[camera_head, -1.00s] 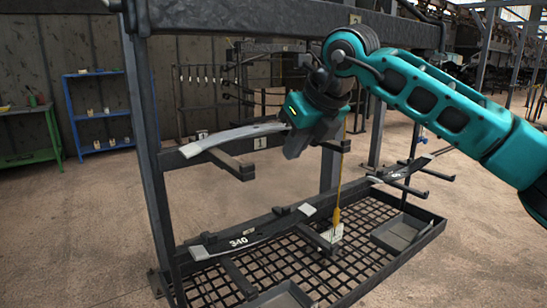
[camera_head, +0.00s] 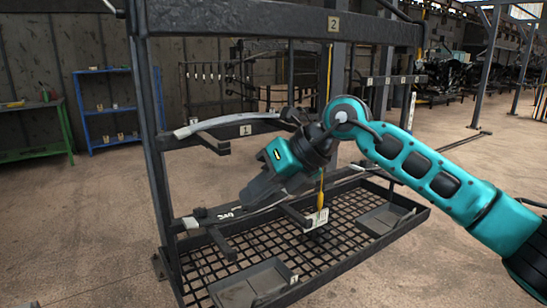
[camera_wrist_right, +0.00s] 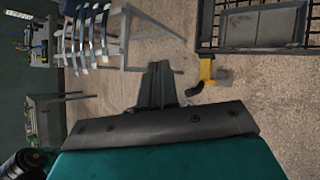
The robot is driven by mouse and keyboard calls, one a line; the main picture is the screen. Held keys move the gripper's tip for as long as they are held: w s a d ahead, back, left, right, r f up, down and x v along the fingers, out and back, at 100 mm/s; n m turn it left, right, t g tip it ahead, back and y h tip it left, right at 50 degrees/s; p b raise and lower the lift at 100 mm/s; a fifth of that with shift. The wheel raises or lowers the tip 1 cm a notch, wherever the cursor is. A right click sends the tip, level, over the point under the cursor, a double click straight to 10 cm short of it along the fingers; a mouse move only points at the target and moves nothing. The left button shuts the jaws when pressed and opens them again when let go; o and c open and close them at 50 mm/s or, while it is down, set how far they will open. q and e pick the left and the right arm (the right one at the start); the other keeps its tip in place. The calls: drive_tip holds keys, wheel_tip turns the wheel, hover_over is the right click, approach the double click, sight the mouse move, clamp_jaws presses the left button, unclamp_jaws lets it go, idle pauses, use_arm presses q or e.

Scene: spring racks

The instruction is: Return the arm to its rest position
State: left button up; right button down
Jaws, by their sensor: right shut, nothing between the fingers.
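My right arm (camera_head: 430,170) comes in from the right across the spring rack. Its gripper (camera_head: 247,198) is shut and empty, pointing down and left in front of the rack, over its lower level. In the right wrist view, the gripper's dark fingers (camera_wrist_right: 158,82) are together with nothing between them. A pale leaf spring (camera_head: 215,123) rests on the upper support, above and left of the gripper. A lower leaf spring (camera_head: 192,222) with a white number lies behind the gripper and is partly covered by it. My left gripper is not in view.
The dark rack frame (camera_head: 150,130) has a mesh base (camera_head: 270,240) with grey trays (camera_head: 250,288). A yellow-handled hanging control (camera_head: 321,195) is close to the arm. A blue shelf (camera_head: 105,110) and green table (camera_head: 40,150) stand behind left. Floor at left is clear.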

drive_tip(key=s+a+f+m+g+y, duration=0.1)
drive_tip(key=s+a+f+m+y, duration=0.2)
drive_tip(key=s+a+m+y, duration=0.5)
drive_tip(key=w+d+f+m+t+h, duration=0.1)
drive_tip(key=d+f+m+t+h, duration=0.8)
drive_tip(key=d+f+m+t, duration=1.25)
drive_tip(key=s+d+f+m+g+h, duration=0.3)
drive_tip(key=s+f+m+g, duration=0.2)
drive_tip(key=s+f+g, duration=0.1)
drive_tip(key=s+d+f+m+g+h, duration=0.3)
drive_tip(key=s+d+f+m+g, duration=0.1)
drive_tip(key=s+f, duration=0.4)
drive_tip(key=shift+s+d+m+g+p, duration=0.2)
drive_tip(key=shift+s+m+g+p, duration=0.2)
drive_tip(key=shift+s+m+g, duration=0.6)
